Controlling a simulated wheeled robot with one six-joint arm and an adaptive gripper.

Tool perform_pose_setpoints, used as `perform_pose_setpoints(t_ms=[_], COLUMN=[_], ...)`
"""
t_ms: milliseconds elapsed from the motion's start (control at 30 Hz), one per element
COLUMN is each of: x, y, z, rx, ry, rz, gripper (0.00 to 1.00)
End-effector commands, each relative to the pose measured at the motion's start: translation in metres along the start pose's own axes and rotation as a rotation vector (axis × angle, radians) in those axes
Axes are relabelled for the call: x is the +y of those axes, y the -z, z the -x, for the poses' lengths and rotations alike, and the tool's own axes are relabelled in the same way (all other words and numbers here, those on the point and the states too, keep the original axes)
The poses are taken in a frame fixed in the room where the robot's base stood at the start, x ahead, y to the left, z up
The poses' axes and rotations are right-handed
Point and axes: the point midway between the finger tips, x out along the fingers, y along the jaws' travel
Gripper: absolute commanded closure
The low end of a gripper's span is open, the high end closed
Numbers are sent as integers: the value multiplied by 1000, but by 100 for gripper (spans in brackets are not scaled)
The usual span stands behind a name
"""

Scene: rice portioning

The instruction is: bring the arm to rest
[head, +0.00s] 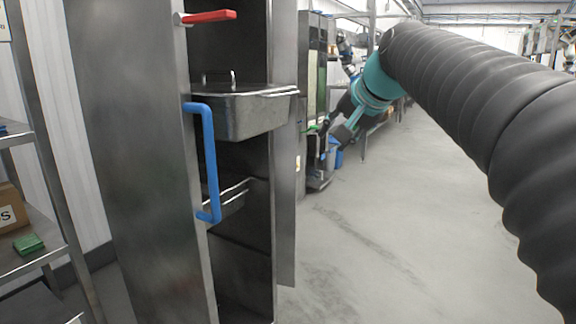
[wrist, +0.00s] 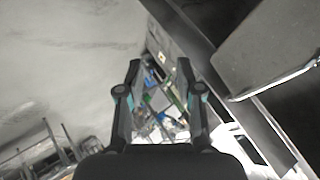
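My gripper (wrist: 159,68) is open in the wrist view, with its two dark fingers apart and nothing between them. In the head view, my arm, in a black ribbed sleeve, reaches in from the right. The gripper (head: 332,142) is small there, beyond the teal wrist, and hangs in the air to the right of the open steel cabinet (head: 285,200).
The cabinet's door (head: 140,160) stands open with a blue handle (head: 209,160) and a red lever (head: 209,16). A lidded steel pan (head: 255,115) juts from the cabinet. A shelf rack (head: 45,255) stands at far left. The floor (head: 400,250) at right is clear.

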Motion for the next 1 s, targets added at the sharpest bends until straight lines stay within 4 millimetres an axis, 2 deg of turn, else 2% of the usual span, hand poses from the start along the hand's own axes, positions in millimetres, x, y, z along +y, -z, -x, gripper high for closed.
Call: perform_pose_setpoints(t_ms=[100,300,467,600,700,833,1000], x=[43,115,172,222,251,270,265], y=[-38,-111,-177,-239,-280,-310,-312], z=[-13,-22,-21,-16,-11,-3,7], rx=[-33,-101,-161,-212,-234,-236,-192], ry=[-86,-211,-292,-349,-378,-389,-375], rz=[95,260,378,459,487,499,506], gripper=[64,64,64,64,64,64,64])
